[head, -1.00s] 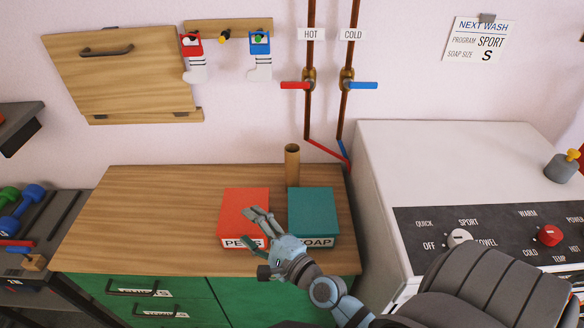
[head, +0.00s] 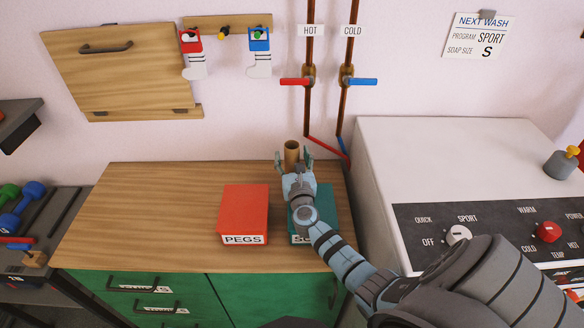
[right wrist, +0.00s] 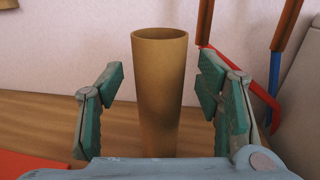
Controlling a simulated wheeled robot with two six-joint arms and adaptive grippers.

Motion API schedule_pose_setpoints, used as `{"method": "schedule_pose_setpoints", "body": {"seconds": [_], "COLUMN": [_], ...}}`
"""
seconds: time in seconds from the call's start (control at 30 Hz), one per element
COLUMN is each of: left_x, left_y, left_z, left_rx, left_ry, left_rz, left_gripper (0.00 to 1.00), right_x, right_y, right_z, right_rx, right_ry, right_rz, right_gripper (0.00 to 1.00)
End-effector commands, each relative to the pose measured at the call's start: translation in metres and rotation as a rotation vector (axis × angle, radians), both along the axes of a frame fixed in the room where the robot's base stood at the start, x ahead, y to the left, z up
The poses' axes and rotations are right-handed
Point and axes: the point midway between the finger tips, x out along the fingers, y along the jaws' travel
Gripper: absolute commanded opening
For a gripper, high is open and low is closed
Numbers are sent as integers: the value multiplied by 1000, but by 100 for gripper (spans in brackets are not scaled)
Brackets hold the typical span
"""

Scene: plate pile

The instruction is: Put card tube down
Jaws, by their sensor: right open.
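The card tube (head: 291,152) is a brown, hollow cylinder. It stands upright at the back of the wooden counter, behind the teal soap box. In the right wrist view the tube (right wrist: 159,95) stands between the two fingers, with a gap on each side. My right gripper (head: 293,160) is open around the tube's near side and does not touch it in the wrist view. The right gripper's fingers (right wrist: 164,98) show there with green pads. The tube's lower part is hidden by my gripper. My left gripper is not in view.
The red PEGS box (head: 244,210) and teal SOAP box (head: 325,204) stand on the counter (head: 150,205); my arm partly covers the soap box. Hot and cold pipes (head: 308,120) run down the wall close behind. A white washer (head: 430,160) stands right. The counter's left half is clear.

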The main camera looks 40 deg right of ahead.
Motion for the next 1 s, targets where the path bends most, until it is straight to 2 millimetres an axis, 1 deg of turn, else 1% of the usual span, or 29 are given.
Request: {"method": "schedule_pose_setpoints", "body": {"seconds": [0.03,0.1,0.23,0.27,0.3,0.5,0.83,0.93,1.0], "left_x": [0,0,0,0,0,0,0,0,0], "left_y": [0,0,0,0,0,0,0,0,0], "left_z": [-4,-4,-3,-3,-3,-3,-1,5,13], "left_rx": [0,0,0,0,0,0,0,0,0], "left_ry": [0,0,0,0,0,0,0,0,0], "left_rz": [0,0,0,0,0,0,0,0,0], "left_gripper": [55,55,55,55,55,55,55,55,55], "right_x": [5,7,7,7,7,7,6,4,0], "right_y": [-3,-5,-4,-4,-4,-4,-3,-1,2], "right_z": [-2,-2,-1,-1,-1,-1,0,5,12], "right_rx": [-1,-1,-1,-1,-1,-1,-1,-1,0], "right_ry": [0,2,2,2,2,2,2,2,1], "right_rz": [-1,-1,0,0,0,0,1,1,1], "right_gripper": [60,60,60,58,52,20,20,20,20]}}
